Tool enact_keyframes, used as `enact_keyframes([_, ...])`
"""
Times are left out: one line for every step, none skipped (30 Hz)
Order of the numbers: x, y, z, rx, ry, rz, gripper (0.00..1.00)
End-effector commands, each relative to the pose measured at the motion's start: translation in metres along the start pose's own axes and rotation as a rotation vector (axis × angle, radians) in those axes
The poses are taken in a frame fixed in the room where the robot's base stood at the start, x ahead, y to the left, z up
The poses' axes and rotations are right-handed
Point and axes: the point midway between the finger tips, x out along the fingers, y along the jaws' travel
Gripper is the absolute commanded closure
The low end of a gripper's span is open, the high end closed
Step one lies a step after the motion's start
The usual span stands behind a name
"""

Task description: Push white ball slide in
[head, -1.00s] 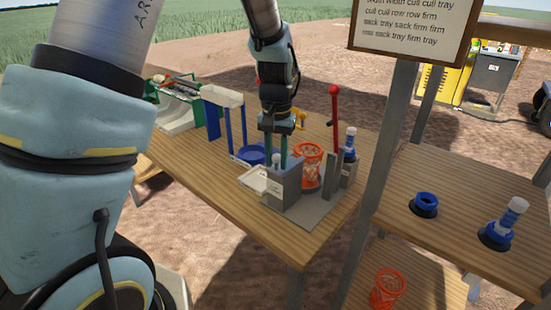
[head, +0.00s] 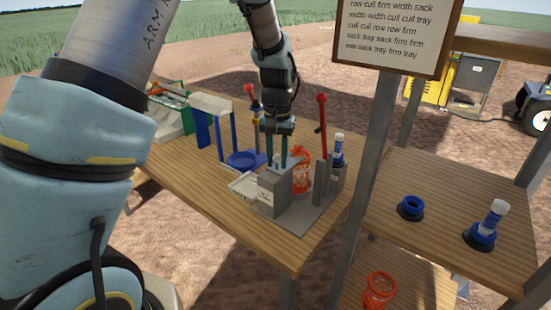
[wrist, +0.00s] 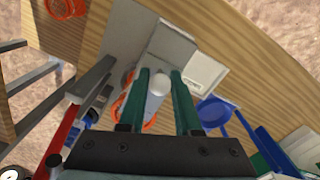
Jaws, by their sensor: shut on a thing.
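The white ball (wrist: 161,84) is the knob of a slide on a grey box (head: 275,192) on the wooden table. It also shows small in the head view (head: 277,158). My gripper (wrist: 160,73) points down at the box, with one green finger on each side of the ball, shut on it. In the head view my gripper (head: 277,163) is over the far part of the box top. A pale tray (head: 243,186) sits at the box's left side. The slide below the ball is partly hidden by my fingers.
An orange mesh basket (head: 301,180) stands close behind the box. A red-knobbed lever (head: 322,125) and a blue bottle (head: 338,150) stand to the right. A blue dish (head: 242,160) lies left. The table's front right is clear.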

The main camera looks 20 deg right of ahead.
Motion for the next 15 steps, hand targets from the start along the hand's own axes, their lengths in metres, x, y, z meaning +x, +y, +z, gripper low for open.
enact_keyframes([-0.001,0.0005,-0.0024,0.0,0.007,0.001,1.0])
enact_keyframes([-0.001,0.0005,-0.0025,0.0,0.008,0.001,1.0])
enact_keyframes([-0.0011,0.0006,-0.0026,0.0,0.008,0.001,1.0])
enact_keyframes([-0.0011,0.0006,-0.0027,0.0,0.008,0.001,0.66])
enact_keyframes([-0.0011,0.0007,-0.0026,0.0,0.008,0.001,0.62])
enact_keyframes([-0.0011,0.0007,-0.0024,0.0,0.008,0.001,0.58])
enact_keyframes([-0.001,0.0007,-0.0023,0.0,0.007,0.001,0.54])
enact_keyframes([-0.0009,0.0007,-0.0022,0.0,0.007,0.001,0.51])
enact_keyframes([-0.0009,0.0006,-0.002,0.0,0.007,0.001,0.47])
enact_keyframes([-0.0008,0.0006,-0.002,0.0,0.006,0.001,0.43])
enact_keyframes([-0.0008,0.0006,-0.0019,0.0,0.006,0.001,0.4])
enact_keyframes([-0.0007,0.0006,-0.0018,0.0,0.006,0.001,0.35])
enact_keyframes([-0.0007,0.0006,-0.0017,0.0,0.006,0.001,0.33])
enact_keyframes([-0.0007,0.0006,-0.0016,0.0,0.005,0.001,0.33])
enact_keyframes([-0.0006,0.0006,-0.0016,0.0,0.005,0.001,0.33])
